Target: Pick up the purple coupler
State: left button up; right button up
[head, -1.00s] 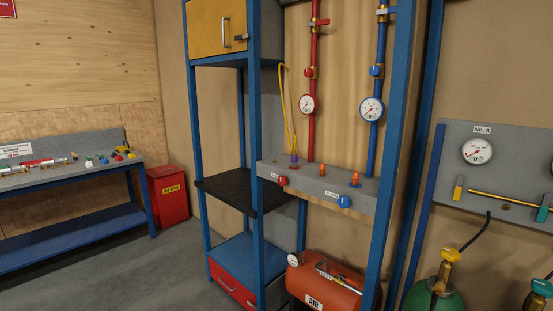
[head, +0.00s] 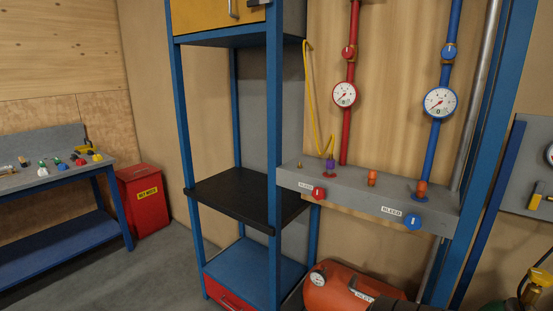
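The small purple coupler (head: 330,165) sits upright on top of the grey manifold block (head: 370,200), toward its left end. The coupler lies between a small brass fitting (head: 299,164) and the red pipe (head: 348,120). Neither of my grippers shows in the head view.
A blue rack post (head: 274,130) stands just left of the manifold, with a black shelf (head: 240,197) beside it. An orange air tank (head: 350,294) lies below. Gauges (head: 440,102) hang on the pipes. Grey floor (head: 150,270) is clear at the left.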

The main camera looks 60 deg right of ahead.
aim_at(330, 161)
jog(key=z, duration=0.15)
jog(key=i, duration=0.95)
jog(key=z, duration=1.15)
jog(key=i, duration=0.75)
jog(key=z, duration=0.75)
